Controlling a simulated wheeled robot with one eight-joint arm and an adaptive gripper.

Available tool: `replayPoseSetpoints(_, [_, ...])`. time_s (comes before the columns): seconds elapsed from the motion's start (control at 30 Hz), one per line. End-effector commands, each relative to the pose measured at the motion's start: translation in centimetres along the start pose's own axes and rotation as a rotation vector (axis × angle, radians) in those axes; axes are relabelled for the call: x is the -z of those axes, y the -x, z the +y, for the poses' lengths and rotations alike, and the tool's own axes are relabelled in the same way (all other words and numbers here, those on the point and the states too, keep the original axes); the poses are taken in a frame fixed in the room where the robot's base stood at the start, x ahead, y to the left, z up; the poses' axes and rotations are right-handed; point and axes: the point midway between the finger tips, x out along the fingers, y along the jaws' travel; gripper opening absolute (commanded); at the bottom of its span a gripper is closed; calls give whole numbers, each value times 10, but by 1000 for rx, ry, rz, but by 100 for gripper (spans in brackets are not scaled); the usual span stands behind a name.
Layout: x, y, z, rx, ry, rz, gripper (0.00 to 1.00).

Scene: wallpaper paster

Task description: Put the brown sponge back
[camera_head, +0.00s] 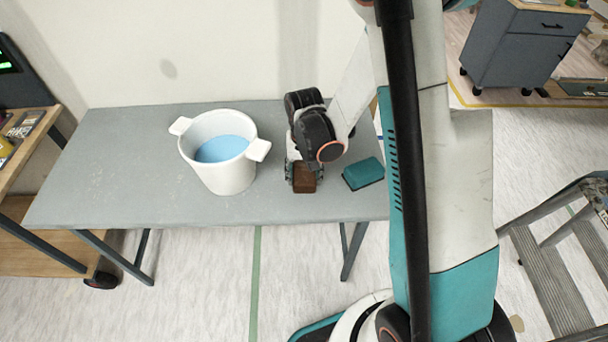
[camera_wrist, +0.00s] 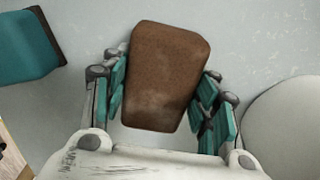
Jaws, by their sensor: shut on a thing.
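The brown sponge (camera_head: 305,178) is at the front part of the grey table, between the white pot and a teal block. In the wrist view the brown sponge (camera_wrist: 165,75) sits between the two teal-padded fingers of my gripper (camera_wrist: 165,105), tilted slightly. My gripper (camera_head: 303,172) points down over the table and is shut on the sponge. I cannot tell whether the sponge touches the table top or is just above it. In the head view my wrist hides part of the gripper.
A white two-handled pot (camera_head: 228,175) with blue liquid stands left of my gripper. A teal block (camera_head: 363,173) lies close on the right. The grey table (camera_head: 110,180) is clear on its left side. A step ladder (camera_head: 560,260) stands on the floor at right.

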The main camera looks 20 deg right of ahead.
Motion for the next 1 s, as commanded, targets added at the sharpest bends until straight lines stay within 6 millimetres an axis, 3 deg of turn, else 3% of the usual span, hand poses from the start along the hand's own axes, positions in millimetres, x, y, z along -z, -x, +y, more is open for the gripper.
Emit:
replayPoseSetpoints(0.57, [0, -10, 0, 0, 0, 0, 29])
replayPoseSetpoints(0.6, [0, -9, 0, 0, 0, 0, 63])
replayPoseSetpoints(0.67, [0, -9, 0, 0, 0, 0, 74])
replayPoseSetpoints(1.0, [0, -8, 0, 0, 0, 0, 74])
